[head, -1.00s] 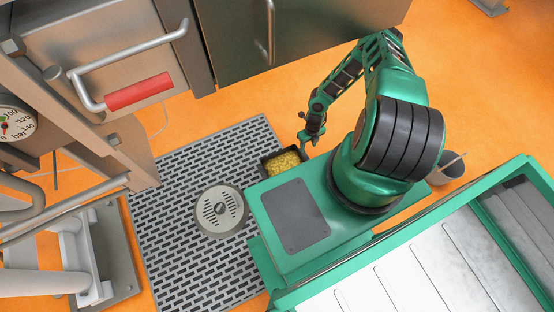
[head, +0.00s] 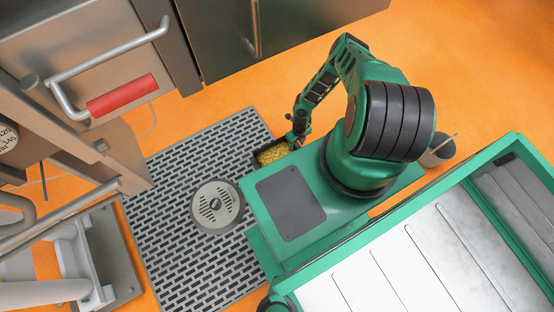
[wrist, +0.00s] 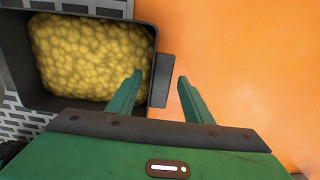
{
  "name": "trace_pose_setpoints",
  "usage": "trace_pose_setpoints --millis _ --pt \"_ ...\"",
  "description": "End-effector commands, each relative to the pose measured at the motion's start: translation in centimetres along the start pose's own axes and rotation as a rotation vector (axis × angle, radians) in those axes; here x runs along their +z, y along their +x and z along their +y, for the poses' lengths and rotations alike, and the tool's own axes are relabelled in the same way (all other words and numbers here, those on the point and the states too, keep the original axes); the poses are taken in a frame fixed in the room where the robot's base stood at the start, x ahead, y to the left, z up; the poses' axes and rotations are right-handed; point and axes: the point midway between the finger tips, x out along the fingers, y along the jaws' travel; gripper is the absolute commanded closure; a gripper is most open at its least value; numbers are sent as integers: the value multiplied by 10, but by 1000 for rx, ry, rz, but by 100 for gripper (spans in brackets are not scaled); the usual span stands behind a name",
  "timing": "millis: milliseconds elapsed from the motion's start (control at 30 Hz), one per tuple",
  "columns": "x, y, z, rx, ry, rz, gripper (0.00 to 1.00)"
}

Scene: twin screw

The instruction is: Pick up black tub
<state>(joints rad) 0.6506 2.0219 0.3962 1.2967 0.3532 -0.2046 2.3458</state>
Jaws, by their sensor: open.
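The black tub (head: 257,161) sits at the right edge of the grey floor grating in the head view, close to my green base. It is filled with yellow lumpy pieces (head: 284,153). In the wrist view the tub (wrist: 18,60) fills the upper left, with a dark tab-like handle (wrist: 161,80) on its right side. My gripper (wrist: 155,92) is open. Its two green fingers appear on either side of the handle's lower part, the left one overlapping the tub's right wall. I cannot tell whether they touch it. In the head view my gripper (head: 296,139) is beside the tub.
The slotted grating (head: 180,160) carries a round grey drain cover (head: 216,205). A steel cabinet with a red-sleeved handle (head: 123,95) stands at the upper left. A grey bucket (head: 437,150) stands right of my arm. Orange floor (wrist: 240,60) right of the tub is clear.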

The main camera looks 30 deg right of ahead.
Motion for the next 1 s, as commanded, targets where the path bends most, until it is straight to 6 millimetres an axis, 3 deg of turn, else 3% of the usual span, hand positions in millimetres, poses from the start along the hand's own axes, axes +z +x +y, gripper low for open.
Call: trace_pose_setpoints --millis 367,567,1000 --pt "0 10 0 -1 0 -1 54" --pt "0 10 -1 -1 0 -1 99" --pt "2 -1 -1 1 1 -2 100"
